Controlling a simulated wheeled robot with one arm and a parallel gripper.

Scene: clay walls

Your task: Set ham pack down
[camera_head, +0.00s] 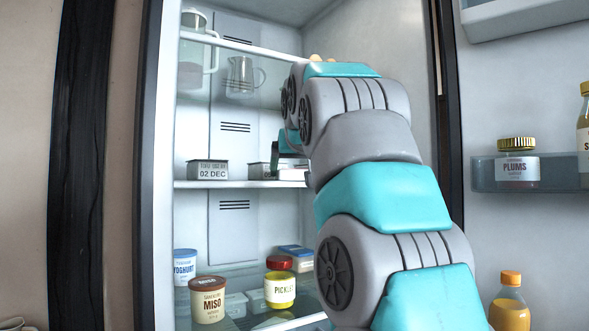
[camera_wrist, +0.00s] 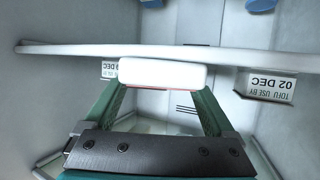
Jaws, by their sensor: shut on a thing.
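The ham pack (camera_wrist: 163,74) shows in the wrist view as a pale slab with a thin reddish lower edge. My gripper (camera_wrist: 160,94) is shut on it, with a teal finger at each side. The pack is close to the white front edge of a fridge shelf (camera_wrist: 230,56); I cannot tell whether they touch.
A tofu box (camera_head: 207,170) stands on the middle shelf, with another dated box (camera_head: 258,171) to its right. A miso tub (camera_head: 208,300), yoghurt tub (camera_head: 185,267) and pickle jar (camera_head: 280,285) stand below. A glass jug (camera_head: 241,76) is above. The open door holds a plum jar (camera_head: 518,165).

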